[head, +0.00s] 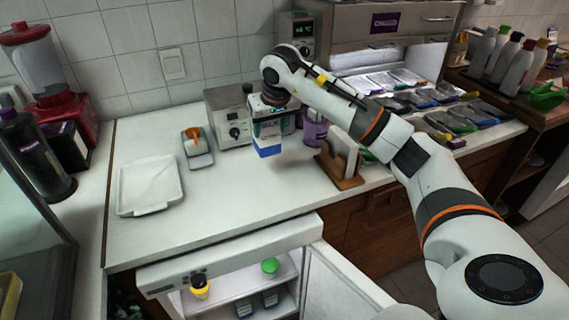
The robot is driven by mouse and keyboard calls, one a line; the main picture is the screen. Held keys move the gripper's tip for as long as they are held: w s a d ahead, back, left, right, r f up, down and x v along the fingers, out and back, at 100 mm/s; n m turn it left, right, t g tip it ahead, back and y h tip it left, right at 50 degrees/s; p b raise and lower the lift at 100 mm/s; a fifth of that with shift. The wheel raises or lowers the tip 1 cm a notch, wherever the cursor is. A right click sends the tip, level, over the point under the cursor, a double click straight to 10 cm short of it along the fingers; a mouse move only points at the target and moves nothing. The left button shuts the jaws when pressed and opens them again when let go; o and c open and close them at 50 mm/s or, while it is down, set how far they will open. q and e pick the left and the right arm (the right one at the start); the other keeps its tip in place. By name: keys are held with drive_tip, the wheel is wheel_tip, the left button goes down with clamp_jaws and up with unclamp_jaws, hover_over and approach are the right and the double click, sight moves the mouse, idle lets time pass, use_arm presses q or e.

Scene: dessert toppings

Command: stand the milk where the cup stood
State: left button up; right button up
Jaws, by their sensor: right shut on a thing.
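The milk (267,140) is a white and blue carton. It hangs upright below my right gripper (272,97), in front of the grey appliance at the back of the counter. My right gripper is shut on the milk's top; its fingers are largely hidden by the wrist. I cannot tell if the carton's base touches the white counter (225,185). A purple container (315,132) stands to the right of the milk, partly behind my arm; I cannot tell if it is a cup. My left gripper is not in view.
A white tray (121,190) lies on the counter's left, with an orange-topped dispenser (196,148) near the appliance (232,132). A wooden holder (338,181) stands right of the milk. An open fridge (222,262) is below the front edge. Mid-counter is clear.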

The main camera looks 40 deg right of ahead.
sight(276, 150)
drive_tip(key=shift+w+d+r, duration=0.15)
drive_tip(key=shift+d, duration=0.45)
drive_tip(key=shift+d+f, duration=0.2)
drive_tip(key=shift+f, duration=0.1)
wheel_tip(276, 150, down, 4)
drive_tip(key=shift+f+p, duration=0.1)
drive_tip(key=shift+p, duration=0.3)
drive_tip(key=shift+f+p, duration=0.3)
drive_tip(key=shift+f, duration=2.1)
drive_tip(key=shift+f, duration=0.2)
drive_tip(key=o, duration=1.4)
drive_tip(key=shift+c, duration=0.2)
